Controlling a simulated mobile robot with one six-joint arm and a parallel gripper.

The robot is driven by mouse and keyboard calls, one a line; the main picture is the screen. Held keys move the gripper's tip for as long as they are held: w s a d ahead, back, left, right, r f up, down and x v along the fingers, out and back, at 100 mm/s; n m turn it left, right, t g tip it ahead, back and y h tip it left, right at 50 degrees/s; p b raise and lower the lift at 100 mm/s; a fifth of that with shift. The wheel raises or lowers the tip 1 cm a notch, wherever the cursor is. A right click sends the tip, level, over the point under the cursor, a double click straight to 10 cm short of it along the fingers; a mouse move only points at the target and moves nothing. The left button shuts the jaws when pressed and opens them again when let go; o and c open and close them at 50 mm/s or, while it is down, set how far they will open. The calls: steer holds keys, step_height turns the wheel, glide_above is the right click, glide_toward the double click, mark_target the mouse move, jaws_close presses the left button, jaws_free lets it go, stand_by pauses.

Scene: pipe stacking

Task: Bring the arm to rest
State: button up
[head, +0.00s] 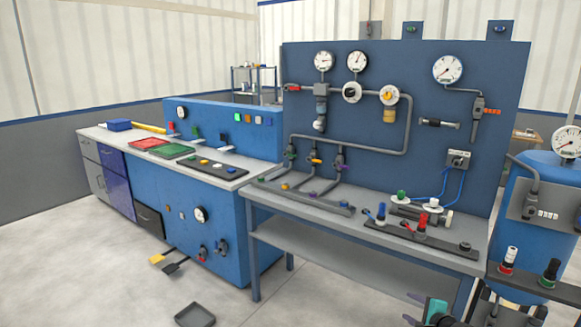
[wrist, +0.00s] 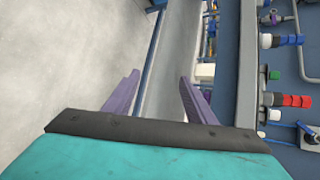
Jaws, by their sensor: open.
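My gripper (head: 413,308) shows at the bottom edge of the head view, with purple fingers and a teal body partly cut off by the frame. In the wrist view my gripper (wrist: 160,77) has its two purple fingers spread apart with nothing between them. It is in front of the workbench (head: 350,262). The workbench lies tilted along the right side of the wrist view, beyond the fingers. Most of my arm is out of view.
A blue gauge panel (head: 450,155) stands behind the workbench, which carries valves and red, green and blue fittings. A blue tank (head: 545,200) stands at the right. A blue cabinet counter (head: 215,225) is at the left.

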steer(key=s+a+f+n+g+y+p, duration=0.15)
steer(key=s+a+f+n+g, duration=0.35)
steer(key=a+f, duration=0.6)
steer(key=s+a+f+n+g+y, duration=0.2)
steer(key=s+a+f, duration=0.5)
steer(key=a, duration=0.8)
steer(key=s+a+f+n+g+p, duration=0.1)
steer(key=s+a+f+n+g, duration=0.1)
steer(key=s+a+f, duration=0.35)
steer(key=s+a+f+n+g, duration=0.2)
steer(key=s+n+g, duration=0.1)
steer(key=s, duration=0.5)
steer(key=s+d+f+n+g+h, duration=0.1)
steer(key=s+d+n+g+h, duration=0.1)
steer(key=s, duration=0.7)
steer(key=s+d+f+n+g+h, duration=0.1)
steer(key=s+d+n+g+h, duration=0.2)
steer(key=s, duration=0.6)
steer(key=d+n, duration=0.2)
steer(key=n, duration=0.1)
steer(key=shift+s+d+g, duration=0.25)
steer(key=shift+g, duration=0.05)
steer(key=shift+h, duration=0.25)
